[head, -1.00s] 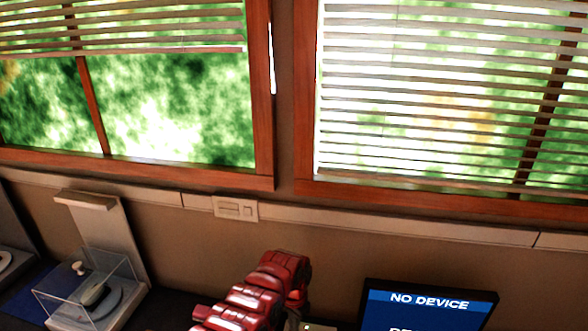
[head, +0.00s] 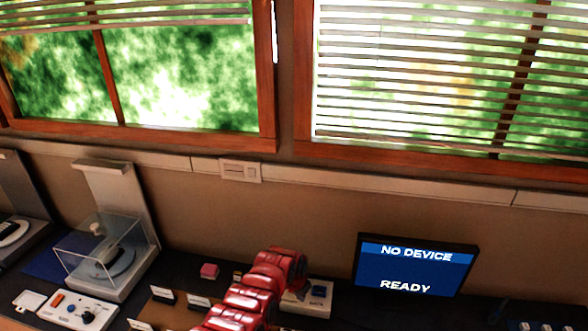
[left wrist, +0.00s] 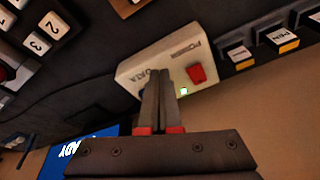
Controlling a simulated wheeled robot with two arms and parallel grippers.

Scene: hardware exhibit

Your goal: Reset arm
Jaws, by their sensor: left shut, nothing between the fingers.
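My left arm (head: 250,295) is red and reaches up from the bottom middle of the head view; its fingertips are hidden there. In the left wrist view my left gripper (left wrist: 160,80) is shut and empty. Its fingers are in front of a white box (left wrist: 135,68) labelled POWER and DATA, with a red switch (left wrist: 196,74) and a small lit green light. I cannot tell whether the fingertips touch the box. The box also shows in the head view (head: 318,298), just right of my arm. My right gripper is not in view.
A monitor (head: 415,266) reading NO DEVICE and READY stands right of the box. A clear case (head: 95,245) with a mouse stands at left, behind a white panel (head: 75,311) with buttons. Blinded windows fill the back wall.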

